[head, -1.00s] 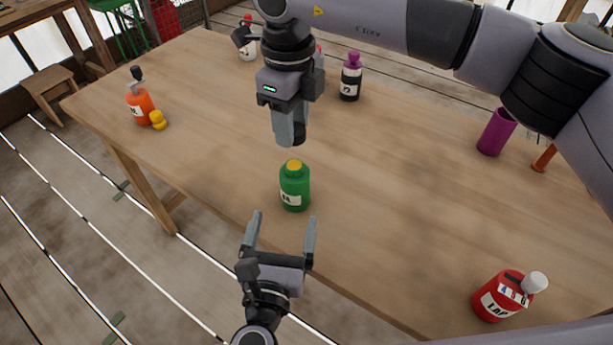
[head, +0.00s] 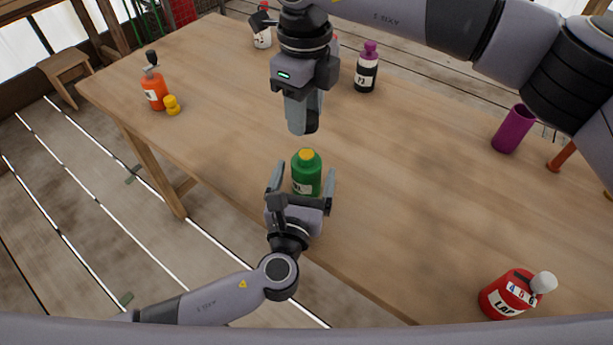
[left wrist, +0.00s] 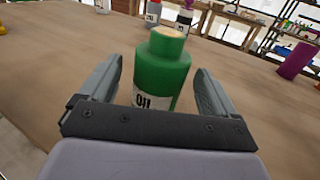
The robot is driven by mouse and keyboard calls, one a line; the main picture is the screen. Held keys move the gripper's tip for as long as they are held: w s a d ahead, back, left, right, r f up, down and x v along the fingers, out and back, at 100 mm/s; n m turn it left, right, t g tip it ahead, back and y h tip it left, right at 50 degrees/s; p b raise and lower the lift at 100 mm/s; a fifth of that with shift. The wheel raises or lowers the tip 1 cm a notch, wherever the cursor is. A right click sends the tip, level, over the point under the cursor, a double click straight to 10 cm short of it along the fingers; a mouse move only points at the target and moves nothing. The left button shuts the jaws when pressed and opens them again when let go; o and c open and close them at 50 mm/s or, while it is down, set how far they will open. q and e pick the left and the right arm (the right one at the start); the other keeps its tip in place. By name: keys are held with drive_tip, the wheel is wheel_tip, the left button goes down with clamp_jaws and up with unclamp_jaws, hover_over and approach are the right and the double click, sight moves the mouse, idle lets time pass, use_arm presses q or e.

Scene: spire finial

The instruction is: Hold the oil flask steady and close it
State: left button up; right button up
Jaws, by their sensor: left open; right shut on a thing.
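The oil flask (head: 306,176) is a green bottle with a yellow-tan top, upright near the table's front edge. In the left wrist view the flask (left wrist: 160,72) shows an OIL label and stands between the fingers. My left gripper (head: 302,180) is open, with one finger on each side of the flask; I cannot tell whether either touches it. My right gripper (head: 302,124) points down above the flask, apart from it. It is shut on a small dark thing (head: 310,122), mostly hidden by the fingers, perhaps a cap.
An orange bottle (head: 154,92) and a small yellow piece (head: 172,105) stand at the left of the table (head: 420,200). A dark bottle with a purple top (head: 366,72) is behind. A purple cup (head: 513,130) and a red bottle (head: 508,295) are at the right. The middle right is clear.

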sight(305, 153)
use_arm(q)
drive_tip(key=shift+w+d, duration=0.2)
drive_tip(key=shift+w, duration=0.7)
drive_tip(key=shift+w+d, duration=0.15)
drive_tip(key=shift+w, duration=0.7)
drive_tip(key=c, duration=1.5)
drive_tip(key=shift+c, duration=0.2)
use_arm(e)
drive_tip(key=shift+f, duration=2.5)
drive_tip(key=shift+f, duration=0.85)
drive_tip(key=shift+f, duration=0.6)
